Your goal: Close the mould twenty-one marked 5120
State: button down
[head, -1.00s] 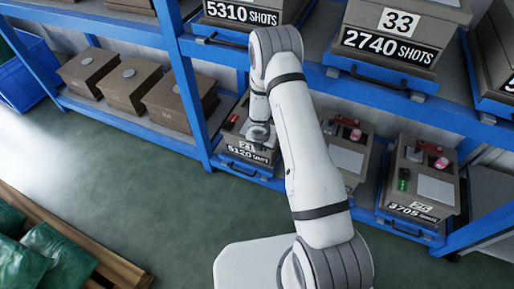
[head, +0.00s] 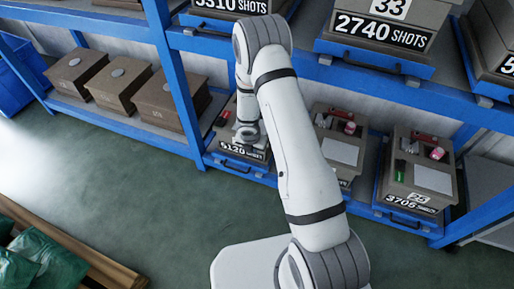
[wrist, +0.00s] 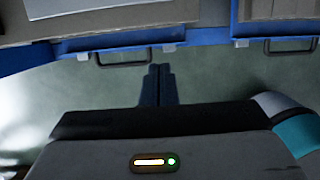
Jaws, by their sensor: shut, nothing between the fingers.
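The mould marked 5120 (head: 239,149) stands on the lower shelf in the head view, left of my arm. A small red part shows at its upper left. My wrist hangs over it and covers most of its top, so I cannot tell how its lid stands. The number plate above 5120 is covered too. In the wrist view my gripper (wrist: 156,84) is shut and empty, its two dark fingers together against the green floor. Blue tray fronts with handles (wrist: 122,58) lie beyond the fingertips. In the head view my fingers are hidden.
An open mould with a white panel (head: 340,149) stands right of my arm. Mould 3705 (head: 414,202) is further right. Closed brown boxes (head: 169,101) sit on the left shelf. The blue upright (head: 174,75) and upper shelf with mould 2740 (head: 385,30) border the arm.

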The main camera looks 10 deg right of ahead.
jog(key=p+v, duration=0.6)
jog(key=v, duration=0.4)
jog(key=shift+s, duration=0.15)
